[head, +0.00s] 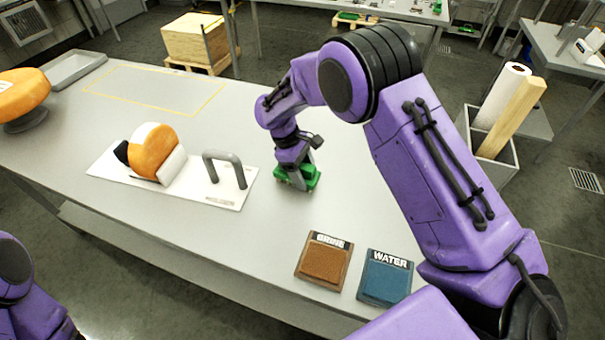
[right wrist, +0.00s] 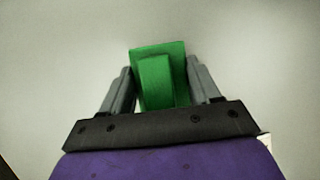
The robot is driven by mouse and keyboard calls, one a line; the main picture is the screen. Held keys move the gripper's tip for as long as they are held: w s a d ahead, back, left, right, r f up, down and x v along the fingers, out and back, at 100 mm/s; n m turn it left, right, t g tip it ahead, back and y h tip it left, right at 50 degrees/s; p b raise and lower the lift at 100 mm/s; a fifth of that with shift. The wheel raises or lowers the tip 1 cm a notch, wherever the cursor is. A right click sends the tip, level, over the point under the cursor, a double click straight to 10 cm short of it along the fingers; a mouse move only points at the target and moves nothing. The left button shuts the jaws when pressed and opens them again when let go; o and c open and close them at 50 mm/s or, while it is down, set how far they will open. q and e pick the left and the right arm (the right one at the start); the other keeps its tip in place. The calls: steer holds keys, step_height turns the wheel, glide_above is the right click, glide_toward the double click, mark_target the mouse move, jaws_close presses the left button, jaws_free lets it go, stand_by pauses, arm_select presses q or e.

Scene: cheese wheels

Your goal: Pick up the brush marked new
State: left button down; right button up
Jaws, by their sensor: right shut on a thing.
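A green brush (head: 310,177) is at my right gripper on the grey table, right of the white board. In the right wrist view the green brush (right wrist: 158,78) sits between the two grey fingers of my right gripper (right wrist: 162,88), which is shut on it. No marking on the brush can be read. In the head view my right gripper (head: 294,165) points down over it and hides part of it. I cannot tell whether the brush touches the table. My left gripper is out of view; only a bit of my left arm shows at the lower left.
On the table (head: 240,105), a white board (head: 228,191) bears a cut cheese wheel (head: 154,149) and a grey handle (head: 225,163). A brown "BRINE" pad (head: 324,262) and a blue "WATER" pad (head: 385,278) lie near the front edge. An orange wheel (head: 22,92) stands far left.

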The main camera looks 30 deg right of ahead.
mark_target(305, 166)
steer(key=shift+b, duration=0.55)
step_height(305, 166, up, 4)
steer(key=shift+w+f, duration=0.15)
steer(key=shift+f, duration=0.05)
steer(key=s+a+r+b, duration=0.2)
steer(key=s+a+r, duration=0.3)
steer(key=a+r, duration=0.4)
steer(key=a, duration=0.4)
steer(key=shift+r, duration=0.4)
